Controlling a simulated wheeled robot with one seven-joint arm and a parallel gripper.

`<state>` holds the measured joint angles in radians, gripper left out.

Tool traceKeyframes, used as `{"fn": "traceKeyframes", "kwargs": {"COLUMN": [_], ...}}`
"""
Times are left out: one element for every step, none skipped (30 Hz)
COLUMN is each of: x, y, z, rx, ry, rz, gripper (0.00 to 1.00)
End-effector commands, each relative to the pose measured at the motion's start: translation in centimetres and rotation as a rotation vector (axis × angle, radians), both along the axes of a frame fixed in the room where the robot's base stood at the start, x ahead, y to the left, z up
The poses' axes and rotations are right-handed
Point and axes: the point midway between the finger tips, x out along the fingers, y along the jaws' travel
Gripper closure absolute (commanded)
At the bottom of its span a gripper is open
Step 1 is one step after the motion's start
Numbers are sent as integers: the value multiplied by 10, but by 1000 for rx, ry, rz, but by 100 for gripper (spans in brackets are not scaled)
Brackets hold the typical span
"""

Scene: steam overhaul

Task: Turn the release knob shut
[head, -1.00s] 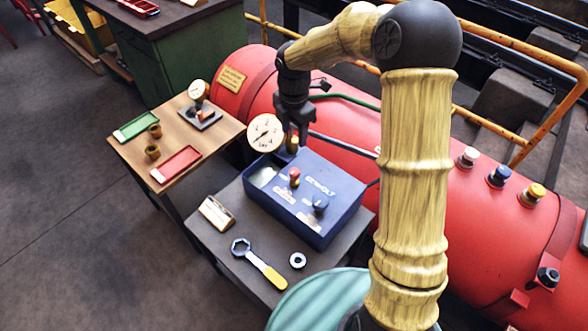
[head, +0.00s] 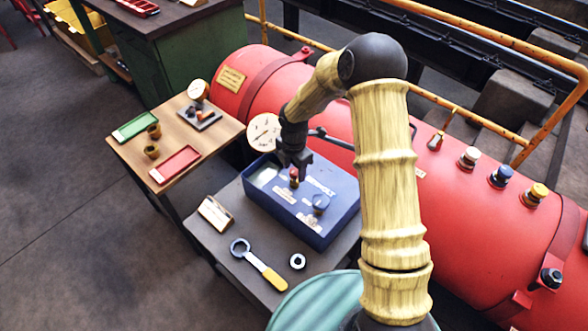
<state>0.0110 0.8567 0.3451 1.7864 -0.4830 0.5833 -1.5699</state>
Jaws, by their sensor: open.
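A blue box (head: 335,222) with lettering on its top stands on the dark table. A small red knob (head: 294,181) with a yellowish part sits on top of it, and a dark blue knob (head: 320,202) sits further right. I cannot read which one is the release knob. My gripper (head: 299,172) is open and points down just above and beside the red knob; I cannot tell whether the fingers are around it or touch it.
A spanner (head: 258,266), a metal ring (head: 297,261) and a small card holder (head: 215,213) lie on the dark table (head: 218,243). A wooden table (head: 135,155) with green and red trays stands at left. A large red boiler (head: 470,220) runs behind.

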Motion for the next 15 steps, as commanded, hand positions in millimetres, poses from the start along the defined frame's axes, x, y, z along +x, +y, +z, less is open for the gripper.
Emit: {"fn": "traceKeyframes", "kwargs": {"x": [0, 0, 0, 0, 0, 0, 0, 0, 0, 0, 0, 0, 0, 0, 0], "y": [0, 0, 0, 0, 0, 0, 0, 0, 0, 0, 0, 0, 0, 0, 0], "z": [-3, -4, -5, -6, -6, -6, -6, -5, -5, -5, -5, -5, -5, -5, -5], "rx": [0, 0, -1, 0, 0, 0, 0, 0, 0, 0, 0, 0, 0, 0, 0], "ry": [0, 0, -1, -1, -1, -1, -1, -1, -1, -1, -1, -1, -1, -1, -1], "rz": [0, 0, 0, 0, 0, 0, 0, 0, 0, 0, 0, 0, 0, 0, 0], "gripper": [48, 48, 48, 48, 48, 48, 48, 48, 48, 48, 52, 59, 65, 71, 79]}}
